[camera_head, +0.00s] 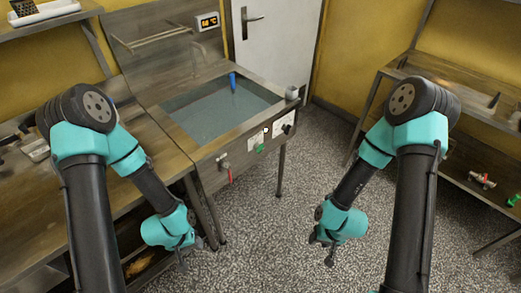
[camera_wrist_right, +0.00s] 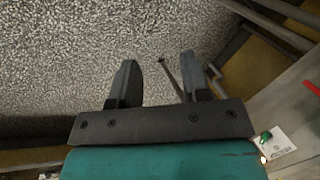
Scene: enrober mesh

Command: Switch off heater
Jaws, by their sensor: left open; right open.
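A metal tank (camera_head: 185,140) with greyish liquid stands in the middle of the head view. The switch and label also show at the right of the right wrist view (camera_wrist_right: 265,137). A red-handled valve (camera_head: 228,174) is left of the switch and a dark knob (camera_head: 287,129) right of it. My right gripper (camera_head: 327,258) is open and empty over the floor, right of the tank; its fingers show apart in the wrist view (camera_wrist_right: 158,65). My left gripper (camera_head: 183,262) is open, left of the tank front.
A temperature display (camera_head: 207,22) hangs on the back panel. A blue object (camera_head: 233,81) stands in the liquid, and a whitish cup (camera_head: 291,92) sits at the tank's right corner. A wooden bench (camera_head: 75,190) is left; a shelf rack (camera_head: 465,185) is right. Speckled floor (camera_head: 275,225) lies open between.

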